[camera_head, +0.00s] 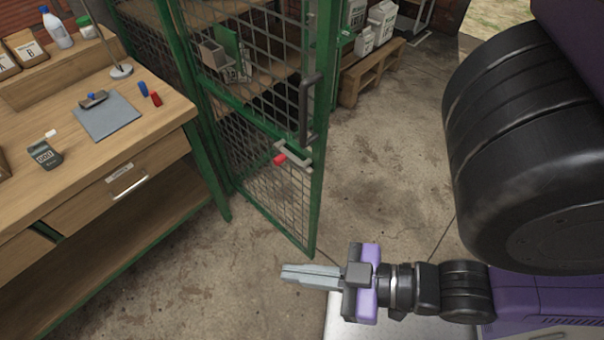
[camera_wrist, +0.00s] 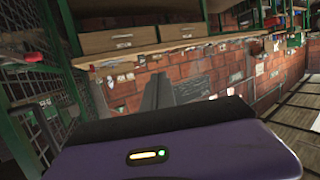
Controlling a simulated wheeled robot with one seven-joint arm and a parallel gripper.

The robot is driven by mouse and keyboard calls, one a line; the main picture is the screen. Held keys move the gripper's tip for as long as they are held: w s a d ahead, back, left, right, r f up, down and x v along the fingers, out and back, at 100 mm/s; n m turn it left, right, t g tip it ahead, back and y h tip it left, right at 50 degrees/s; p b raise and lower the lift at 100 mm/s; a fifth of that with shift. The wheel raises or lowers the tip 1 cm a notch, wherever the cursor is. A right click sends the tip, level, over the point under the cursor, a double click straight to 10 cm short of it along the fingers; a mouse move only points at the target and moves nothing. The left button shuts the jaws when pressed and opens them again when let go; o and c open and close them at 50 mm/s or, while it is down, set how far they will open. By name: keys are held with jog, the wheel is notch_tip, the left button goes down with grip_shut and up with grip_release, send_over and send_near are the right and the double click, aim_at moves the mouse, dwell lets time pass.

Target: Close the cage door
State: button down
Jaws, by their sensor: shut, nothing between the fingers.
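The cage door (camera_head: 273,172) is a green frame with dark wire mesh in the head view. It stands swung out from the cage, its free edge toward the middle of the floor. A black vertical handle (camera_head: 306,108) and a latch with a red tip (camera_head: 281,159) sit near that edge. My gripper (camera_head: 284,276) is shut and empty, below the door's bottom corner in the picture and apart from it. In the wrist view my fingers (camera_wrist: 168,92) show close together. Green-framed mesh (camera_wrist: 88,85) shows at the left there; I cannot tell if it is the door.
A wooden workbench (camera_head: 165,125) with drawers stands at the left, close to the door. Behind the mesh are shelves. A wooden pallet (camera_head: 375,72) with white containers (camera_head: 375,28) stands at the back. The concrete floor (camera_head: 390,150) right of the door is clear.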

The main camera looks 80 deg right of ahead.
jog(key=w+d+f+m+g+h+b, duration=0.2)
jog(key=w+d+f+m+g+h, duration=0.5)
jog(key=m+h, duration=0.8)
jog(key=m+g, duration=1)
jog(key=g, duration=0.8)
send_near(316, 159)
jog(key=shift+n+y, duration=0.3)
jog(key=p+x, duration=0.2)
jog(key=x, duration=0.5)
jog(key=shift+w+r, duration=0.1)
jog(key=shift+r, duration=0.1)
